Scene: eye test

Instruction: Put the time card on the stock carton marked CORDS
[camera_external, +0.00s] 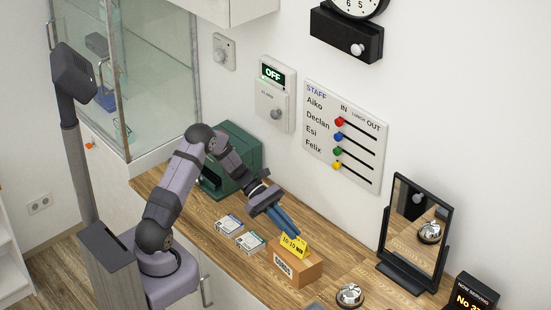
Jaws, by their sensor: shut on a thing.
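My gripper (288,226) is shut on a yellow card (295,247) with dark print that seems to read "10:10"; it looks like the time card. The card is held tilted right over a brown carton (301,271) on the wooden counter. Its lower edge meets the carton's top in the picture; I cannot tell whether they touch.
Two small flat packs (228,227) (250,242) lie on the counter (208,245) left of the carton. A silver bell (350,295) is to its right, near a framed mirror (414,234) and a black "Now serving" sign (472,294). A green box (231,160) stands behind my arm.

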